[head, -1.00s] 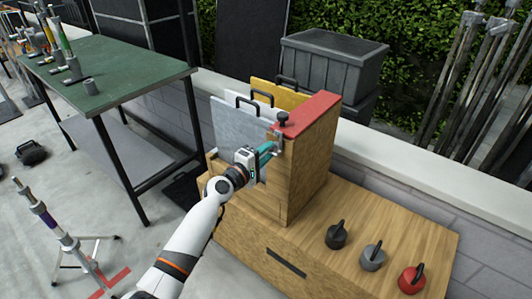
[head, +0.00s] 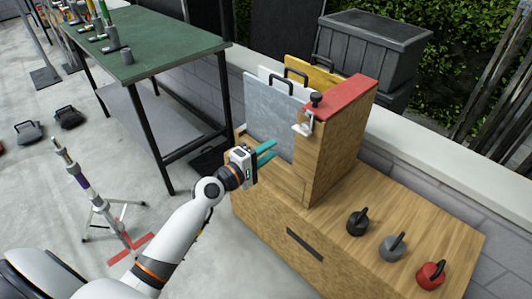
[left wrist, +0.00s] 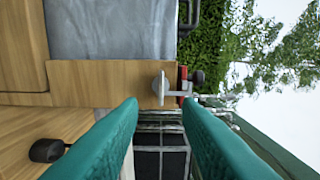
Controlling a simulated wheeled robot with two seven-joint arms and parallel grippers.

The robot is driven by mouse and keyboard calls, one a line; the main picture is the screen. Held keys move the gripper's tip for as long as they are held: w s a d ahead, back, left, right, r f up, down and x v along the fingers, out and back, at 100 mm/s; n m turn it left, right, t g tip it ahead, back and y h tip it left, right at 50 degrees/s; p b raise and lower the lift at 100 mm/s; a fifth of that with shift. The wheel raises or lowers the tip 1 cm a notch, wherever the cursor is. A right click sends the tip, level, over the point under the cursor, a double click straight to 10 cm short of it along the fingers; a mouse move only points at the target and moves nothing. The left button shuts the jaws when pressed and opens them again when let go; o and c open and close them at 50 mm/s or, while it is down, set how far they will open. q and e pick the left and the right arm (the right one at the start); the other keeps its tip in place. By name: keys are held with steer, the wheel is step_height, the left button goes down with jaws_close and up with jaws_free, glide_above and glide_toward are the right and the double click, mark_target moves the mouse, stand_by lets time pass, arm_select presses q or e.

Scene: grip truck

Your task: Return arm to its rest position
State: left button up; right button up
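My left arm reaches in from the lower left in the head view. Its left gripper (head: 265,153) has two teal fingers, spread apart with nothing between them. It is beside the wooden box (head: 338,145), in front of the grey panel (head: 273,110) and below and left of the metal latch (head: 303,128). The fingers also frame the left wrist view (left wrist: 165,110), where they are clearly apart. The latch shows beyond them there (left wrist: 162,88), not touching them. My right gripper is not in view.
The box stands on a wooden cabinet (head: 410,225) with black, grey and red handled weights on top. A green-topped table (head: 150,55) stands at the back left. A tripod (head: 95,195) stands on the left floor. A grey bin (head: 370,55) is behind.

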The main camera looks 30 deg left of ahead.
arm_select(q)
steer(key=shift+s, duration=0.25)
steer(key=shift+f, duration=0.1)
steer(key=s+a+f+m+g+y+p, duration=0.1)
steer(key=s+f+m+g, duration=0.2)
steer(key=f, duration=0.8)
steer(key=s+f+m+g+y, duration=0.15)
steer(key=s+f, duration=0.35)
steer(key=f, duration=0.6)
steer(key=s+a+f+m+g+y+p, duration=0.1)
steer(key=s+f+g+y, duration=0.2)
steer(key=f, duration=0.7)
steer(key=s+d+f+m+g, duration=0.1)
steer(key=s+f, duration=0.5)
steer(key=s, duration=0.6)
steer(key=s+d+f+m+g+p, duration=0.1)
steer(key=s+f+m+g, duration=0.3)
steer(key=s, duration=0.9)
steer(key=s+d+f+m+g, duration=0.1)
steer(key=s+f+m+g, duration=0.2)
steer(key=s+f+m, duration=0.3)
steer(key=s+f, duration=0.3)
steer(key=s, duration=0.3)
steer(key=shift+s+d+y+p, duration=0.25)
steer(key=shift+s+y+p, duration=0.05)
steer(key=shift+y+p, duration=0.1)
steer(key=shift+g, duration=0.25)
